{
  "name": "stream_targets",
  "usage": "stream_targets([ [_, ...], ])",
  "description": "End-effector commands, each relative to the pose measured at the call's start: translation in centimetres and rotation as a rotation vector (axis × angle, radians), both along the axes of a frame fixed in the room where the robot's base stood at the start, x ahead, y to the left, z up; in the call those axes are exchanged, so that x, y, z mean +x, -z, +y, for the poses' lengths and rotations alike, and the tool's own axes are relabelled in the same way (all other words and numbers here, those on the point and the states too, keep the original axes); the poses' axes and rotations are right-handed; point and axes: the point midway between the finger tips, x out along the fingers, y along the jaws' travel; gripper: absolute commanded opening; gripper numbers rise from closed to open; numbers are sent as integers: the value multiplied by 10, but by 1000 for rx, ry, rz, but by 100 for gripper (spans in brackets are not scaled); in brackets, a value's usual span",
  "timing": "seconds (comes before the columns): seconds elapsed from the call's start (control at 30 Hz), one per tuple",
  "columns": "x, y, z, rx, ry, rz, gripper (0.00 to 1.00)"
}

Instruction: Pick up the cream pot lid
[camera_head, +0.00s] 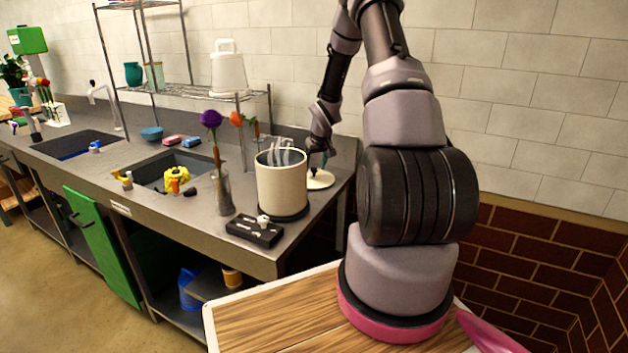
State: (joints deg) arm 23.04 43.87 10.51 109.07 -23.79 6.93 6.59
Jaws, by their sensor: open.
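The cream pot lid (321,180) lies flat on the steel counter, at its right end. It is a pale disc, partly hidden behind the cream pot (281,184). My gripper (318,164) points down right over the lid, close to its top. Its fingers are small and dark here, and they look apart. I cannot tell whether they touch the lid's knob, which is hidden by them. The pot stands open on a dark round base, with whitish utensil-like shapes showing at its rim.
A black control box (255,231) sits in front of the pot. A vase with a purple flower (211,119) and an orange flower (237,118) stand left of it. A sink (180,170) and a wire shelf (185,90) holding a white container (228,72) lie further left. A wall is behind.

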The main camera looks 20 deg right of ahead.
Motion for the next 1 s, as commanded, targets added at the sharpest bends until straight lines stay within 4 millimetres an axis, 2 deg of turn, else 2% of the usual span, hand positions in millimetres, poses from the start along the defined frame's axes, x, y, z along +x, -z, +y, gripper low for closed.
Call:
stream_targets([
  [0.27, 2, 4, 0, -1, 0, -1, 66],
  [0.3, 2, 4, 0, -1, 1, -1, 58],
  [0.37, 2, 4, 0, 0, 1, -1, 35],
  [0.4, 2, 4, 0, -1, 1, -1, 20],
  [0.47, 2, 4, 0, -1, 1, -1, 0],
  [1.0, 2, 4, 0, -1, 1, -1, 0],
])
